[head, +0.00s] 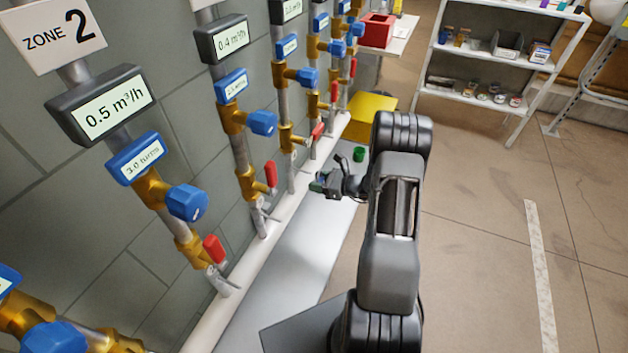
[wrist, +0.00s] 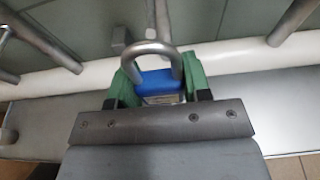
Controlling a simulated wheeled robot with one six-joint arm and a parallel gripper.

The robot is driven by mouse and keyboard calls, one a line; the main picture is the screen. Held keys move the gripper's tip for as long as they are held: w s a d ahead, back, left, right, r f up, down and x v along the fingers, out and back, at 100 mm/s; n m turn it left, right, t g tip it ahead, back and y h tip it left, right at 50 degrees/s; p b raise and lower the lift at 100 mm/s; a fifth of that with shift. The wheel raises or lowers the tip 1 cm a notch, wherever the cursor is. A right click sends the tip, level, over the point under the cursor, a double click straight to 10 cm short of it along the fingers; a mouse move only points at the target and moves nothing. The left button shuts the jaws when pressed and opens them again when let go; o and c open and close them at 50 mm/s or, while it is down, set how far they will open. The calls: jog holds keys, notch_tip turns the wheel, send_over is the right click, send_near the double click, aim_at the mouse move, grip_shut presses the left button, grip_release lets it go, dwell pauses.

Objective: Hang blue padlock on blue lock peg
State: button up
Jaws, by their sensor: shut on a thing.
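My gripper (wrist: 160,84) is shut on the blue padlock (wrist: 156,80) in the wrist view. The green fingertips grip the padlock's body from both sides. Its grey metal shackle (wrist: 152,46) points up and away from the gripper, towards the wall. In the head view my gripper (head: 326,185) is beside the lower pipes, above the grey ledge; the padlock is too small to make out there. A small grey square-ended stub (wrist: 119,38) stands just left of the shackle in the wrist view. I cannot tell whether it is the blue lock peg.
A white pipe (wrist: 225,55) runs along the wall foot, above a grey ledge (head: 275,275). Pipes with blue valves (head: 188,203) and red handles (head: 271,173) line the left wall. A green object (head: 358,154) and yellow box (head: 371,116) are beyond. Floor at right is clear.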

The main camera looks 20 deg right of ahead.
jog(key=shift+f+v, duration=0.15)
jog(key=shift+v, duration=0.45)
jog(key=shift+f+v, duration=0.15)
jog(key=shift+v, duration=0.5)
